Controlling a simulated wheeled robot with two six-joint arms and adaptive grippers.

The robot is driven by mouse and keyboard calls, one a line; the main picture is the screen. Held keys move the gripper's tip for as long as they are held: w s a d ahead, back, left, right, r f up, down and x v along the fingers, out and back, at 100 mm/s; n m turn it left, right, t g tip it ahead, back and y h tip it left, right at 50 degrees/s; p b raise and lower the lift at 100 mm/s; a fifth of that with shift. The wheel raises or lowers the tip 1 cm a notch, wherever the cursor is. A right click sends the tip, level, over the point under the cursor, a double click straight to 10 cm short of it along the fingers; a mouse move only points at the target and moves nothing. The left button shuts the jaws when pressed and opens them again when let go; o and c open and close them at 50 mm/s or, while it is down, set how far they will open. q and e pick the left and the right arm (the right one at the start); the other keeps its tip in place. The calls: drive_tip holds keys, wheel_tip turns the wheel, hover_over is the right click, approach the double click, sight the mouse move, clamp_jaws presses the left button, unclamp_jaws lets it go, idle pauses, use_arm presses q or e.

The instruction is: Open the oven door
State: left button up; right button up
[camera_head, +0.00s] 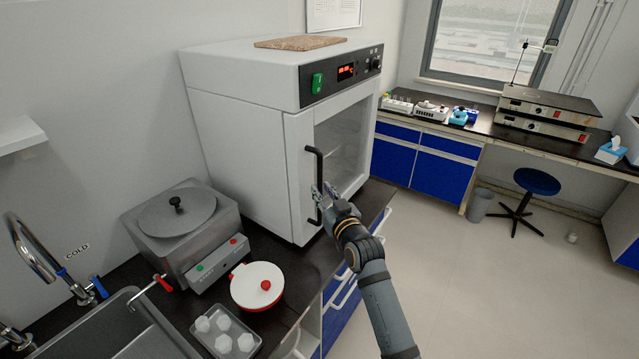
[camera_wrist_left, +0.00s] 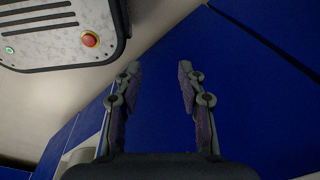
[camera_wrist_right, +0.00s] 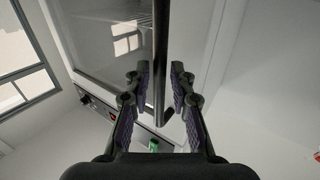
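The oven (camera_head: 245,130) is a large white box on the dark counter, with a glass-windowed door (camera_head: 343,145) on its front that looks shut. A black vertical bar handle (camera_head: 319,168) runs along the door's left edge. My right gripper (camera_head: 320,192) is at the lower half of this handle. In the right wrist view, the open fingers of my right gripper (camera_wrist_right: 160,75) stand on either side of the handle (camera_wrist_right: 161,45), with a visible gap on both sides. My left gripper (camera_wrist_left: 160,75) is open and empty, facing blue cabinet fronts; it is outside the head view.
A grey water bath (camera_head: 185,230), a white lidded pot (camera_head: 257,285) and a tray (camera_head: 255,340) of white pieces stand on the counter left of my right arm. A sink (camera_head: 150,340) is at the lower left. The floor (camera_head: 450,270) right of the oven is clear.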

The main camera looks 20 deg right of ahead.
drive_tip(key=shift+w+a, duration=0.1)
drive_tip(key=shift+w, duration=1.3)
clamp_jaws()
